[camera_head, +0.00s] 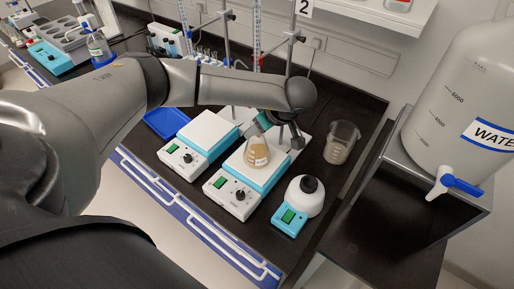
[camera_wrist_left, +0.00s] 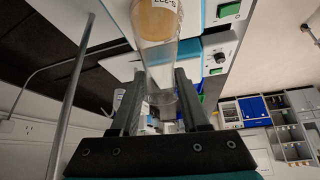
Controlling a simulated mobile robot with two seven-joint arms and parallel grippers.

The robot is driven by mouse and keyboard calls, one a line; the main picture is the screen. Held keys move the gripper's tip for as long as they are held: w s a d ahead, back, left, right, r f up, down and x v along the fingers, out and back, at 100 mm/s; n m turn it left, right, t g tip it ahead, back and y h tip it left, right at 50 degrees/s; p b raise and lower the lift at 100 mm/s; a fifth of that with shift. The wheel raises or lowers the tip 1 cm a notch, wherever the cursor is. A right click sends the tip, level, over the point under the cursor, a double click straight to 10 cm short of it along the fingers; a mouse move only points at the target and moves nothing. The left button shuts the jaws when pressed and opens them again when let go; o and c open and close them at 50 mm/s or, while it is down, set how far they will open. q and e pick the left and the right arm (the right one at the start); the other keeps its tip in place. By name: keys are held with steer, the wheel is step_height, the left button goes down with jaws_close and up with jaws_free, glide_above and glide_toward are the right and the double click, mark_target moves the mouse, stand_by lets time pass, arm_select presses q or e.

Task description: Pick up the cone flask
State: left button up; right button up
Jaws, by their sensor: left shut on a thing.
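The cone flask (camera_head: 257,154) holds a tan liquid and bears a white label. It is over the blue-edged hotplate stirrer (camera_head: 247,182); I cannot tell whether its base touches the plate. My left gripper (camera_head: 264,123) is at the flask's neck in the head view. In the left wrist view, the fingers of my left gripper (camera_wrist_left: 161,88) are on either side of the clear neck, shut on it, and the tan body of the flask (camera_wrist_left: 157,20) lies beyond them. My right gripper is not in view.
A second stirrer (camera_head: 204,137) stands to the left, a small round white mixer (camera_head: 303,197) to the right. A glass beaker (camera_head: 341,143) stands behind the mixer. Metal stands and burettes (camera_head: 256,38) rise behind. A large water container (camera_head: 468,95) is at far right.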

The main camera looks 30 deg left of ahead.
arm_select(q)
jaws_close()
stand_by(0.8)
